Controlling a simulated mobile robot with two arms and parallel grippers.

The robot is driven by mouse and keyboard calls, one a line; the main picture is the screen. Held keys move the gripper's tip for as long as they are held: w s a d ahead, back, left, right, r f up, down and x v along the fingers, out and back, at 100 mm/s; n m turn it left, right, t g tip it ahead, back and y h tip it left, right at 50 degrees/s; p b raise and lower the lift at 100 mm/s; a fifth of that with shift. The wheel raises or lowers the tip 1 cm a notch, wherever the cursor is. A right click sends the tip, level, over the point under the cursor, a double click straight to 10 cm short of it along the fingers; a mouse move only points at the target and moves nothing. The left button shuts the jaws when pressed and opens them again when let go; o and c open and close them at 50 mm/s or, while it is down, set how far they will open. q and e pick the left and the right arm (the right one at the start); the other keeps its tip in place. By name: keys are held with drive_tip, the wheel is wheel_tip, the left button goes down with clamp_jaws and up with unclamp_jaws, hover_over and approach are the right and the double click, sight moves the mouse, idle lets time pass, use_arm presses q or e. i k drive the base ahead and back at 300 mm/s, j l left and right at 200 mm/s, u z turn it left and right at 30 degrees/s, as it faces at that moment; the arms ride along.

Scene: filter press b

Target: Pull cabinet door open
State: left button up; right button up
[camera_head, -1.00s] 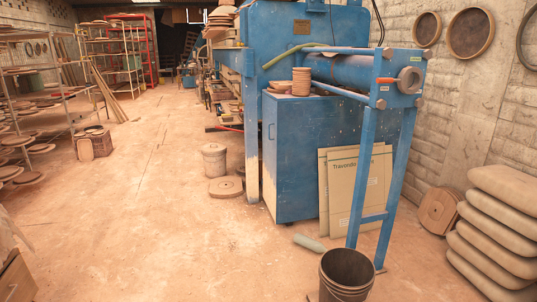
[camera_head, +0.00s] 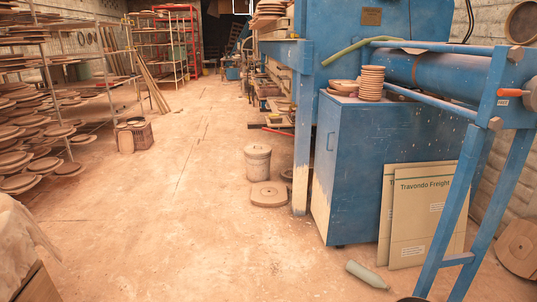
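A blue cabinet (camera_head: 378,165) stands on the floor right of the middle in the head view. Its narrow left face carries the door (camera_head: 325,165), with a small handle (camera_head: 331,140) near the top. The door looks shut, and I see that face at a steep angle. Stacked round pieces (camera_head: 371,84) and shallow dishes (camera_head: 345,86) sit on its top. Neither of my grippers shows in the view.
A blue press frame (camera_head: 480,180) with slanting legs stands at right. Cardboard sheets (camera_head: 425,215) lean on the cabinet, and a green bottle (camera_head: 367,274) lies before it. A bucket (camera_head: 257,162) and round discs (camera_head: 268,194) sit left of the cabinet. The middle floor is clear.

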sight(328, 116)
drive_tip(key=i+j, duration=0.15)
drive_tip(key=i, duration=0.8)
drive_tip(key=i+j, duration=0.2)
drive_tip(key=i, duration=0.7)
drive_tip(key=j+u, duration=0.05)
